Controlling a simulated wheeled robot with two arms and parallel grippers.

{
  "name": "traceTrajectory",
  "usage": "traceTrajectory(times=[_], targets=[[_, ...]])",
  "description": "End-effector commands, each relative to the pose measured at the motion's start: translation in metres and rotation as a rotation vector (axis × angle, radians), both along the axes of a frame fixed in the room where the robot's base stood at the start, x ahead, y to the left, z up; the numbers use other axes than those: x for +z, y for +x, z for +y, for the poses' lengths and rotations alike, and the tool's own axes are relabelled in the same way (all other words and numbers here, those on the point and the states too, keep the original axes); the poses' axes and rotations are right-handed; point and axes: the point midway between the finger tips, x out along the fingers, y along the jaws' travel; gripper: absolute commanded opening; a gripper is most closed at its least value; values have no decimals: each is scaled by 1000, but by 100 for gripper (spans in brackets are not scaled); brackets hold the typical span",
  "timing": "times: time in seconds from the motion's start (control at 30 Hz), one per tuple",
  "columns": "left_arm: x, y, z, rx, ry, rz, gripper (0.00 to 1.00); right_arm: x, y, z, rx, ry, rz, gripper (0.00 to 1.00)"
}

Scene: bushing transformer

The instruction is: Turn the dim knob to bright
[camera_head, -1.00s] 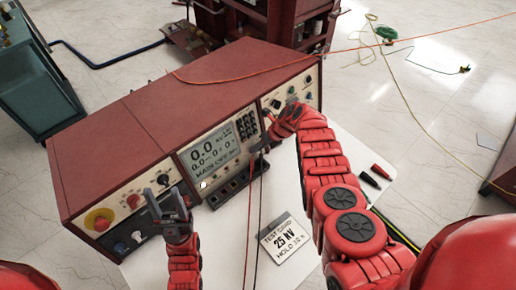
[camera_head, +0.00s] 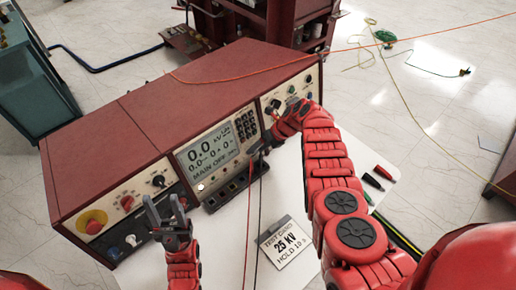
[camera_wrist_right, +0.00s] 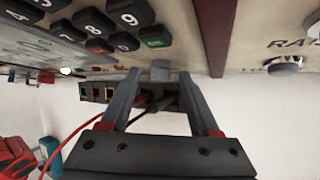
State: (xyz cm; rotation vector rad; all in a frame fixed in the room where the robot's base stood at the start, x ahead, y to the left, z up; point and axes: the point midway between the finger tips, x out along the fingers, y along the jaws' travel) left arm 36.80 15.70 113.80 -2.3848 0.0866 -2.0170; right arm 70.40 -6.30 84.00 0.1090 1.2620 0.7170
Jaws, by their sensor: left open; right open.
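The red-topped test console (camera_head: 150,115) has a front panel with a lit screen (camera_head: 208,157) and a keypad (camera_head: 246,124). In the right wrist view a small grey knob (camera_wrist_right: 160,66) sits on the panel below the keypad; its label is not readable, so I cannot tell whether it is the dim knob. My right gripper (camera_head: 264,142) is open at the panel below the keypad. In its wrist view the open fingertips (camera_wrist_right: 159,80) lie on either side of the grey knob; contact is unclear. My left gripper (camera_head: 164,204) is open and empty in front of the panel's left part.
A red emergency button (camera_head: 93,223) and a black knob (camera_head: 158,181) are on the panel's left part. A row of sockets (camera_head: 226,190) with red and black leads is below the screen.

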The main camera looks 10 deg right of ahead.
Motion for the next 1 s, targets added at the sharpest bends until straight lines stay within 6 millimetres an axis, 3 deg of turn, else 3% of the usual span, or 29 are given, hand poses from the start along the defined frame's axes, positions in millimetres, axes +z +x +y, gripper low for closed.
traceTrajectory(times=[0.17,0.3,0.47,0.8,1.0], targets=[[5,0,0,0,0,0,50,7,-2,-6,-2,0,2,62],[13,0,0,0,0,0,50,26,-4,-15,3,-4,-2,62],[6,0,0,0,0,0,50,45,-7,-32,0,-6,-3,62],[-21,0,0,0,0,0,50,111,-15,-76,-1,-2,-6,62],[-28,0,0,0,0,0,50,136,-19,-91,-1,0,-2,62]])
